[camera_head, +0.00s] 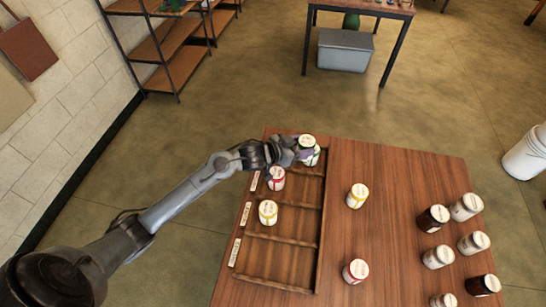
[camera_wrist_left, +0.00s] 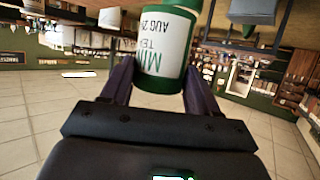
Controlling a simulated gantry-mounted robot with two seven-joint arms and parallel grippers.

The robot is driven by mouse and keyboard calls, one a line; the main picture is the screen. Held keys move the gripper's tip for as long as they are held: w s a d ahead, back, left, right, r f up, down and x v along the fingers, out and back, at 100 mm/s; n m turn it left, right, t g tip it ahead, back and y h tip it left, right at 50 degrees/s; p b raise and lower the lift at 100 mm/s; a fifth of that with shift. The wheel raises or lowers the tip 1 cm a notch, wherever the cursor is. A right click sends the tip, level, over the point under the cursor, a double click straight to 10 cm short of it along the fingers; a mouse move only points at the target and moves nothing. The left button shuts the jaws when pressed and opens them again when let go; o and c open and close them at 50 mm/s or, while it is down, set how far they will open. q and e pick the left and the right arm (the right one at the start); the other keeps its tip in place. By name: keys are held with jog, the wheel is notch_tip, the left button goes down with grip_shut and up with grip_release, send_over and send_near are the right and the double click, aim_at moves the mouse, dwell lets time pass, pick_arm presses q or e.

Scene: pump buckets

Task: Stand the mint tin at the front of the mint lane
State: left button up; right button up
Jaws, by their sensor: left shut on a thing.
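My left gripper (camera_head: 304,154) is over the far end of the wooden lane rack (camera_head: 322,226). It is shut on a mint tin (camera_head: 307,142), which has a white lid and green bands. In the left wrist view the held mint tin (camera_wrist_left: 163,50) sits between the fingers, its label reading mint tea. The far lane is partly hidden by my gripper, so I cannot tell whether the held tin touches the rack. My right gripper is not in view.
A red-banded tin (camera_head: 276,178) and a yellow-banded tin (camera_head: 267,212) stand in nearer lanes. Another yellow-banded tin (camera_head: 357,195) and red-banded tin (camera_head: 355,270) stand on the table (camera_head: 392,222) right of the rack. Several white and dark jars crowd the table's right side.

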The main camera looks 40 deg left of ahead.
pick_arm(q)
jog(key=shift+w+d+r, duration=0.35)
jog(key=shift+d+r, duration=0.05)
jog(key=shift+d, duration=0.1)
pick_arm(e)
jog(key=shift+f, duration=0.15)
pick_arm(q)
jog(key=shift+w+d, duration=0.15)
pick_arm(e)
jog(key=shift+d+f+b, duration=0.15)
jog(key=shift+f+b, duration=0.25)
jog(key=shift+b, duration=0.05)
pick_arm(q)
jog(key=shift+a+f, duration=2.6)
jog(key=shift+a, duration=0.2)
jog(key=shift+a+f, duration=2.6)
jog(key=shift+a, duration=0.15)
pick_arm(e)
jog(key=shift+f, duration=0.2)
pick_arm(q)
jog(key=shift+f, duration=0.1)
jog(key=o, duration=1.1)
jog(key=shift+f, duration=0.1)
jog(key=shift+o, duration=0.2)
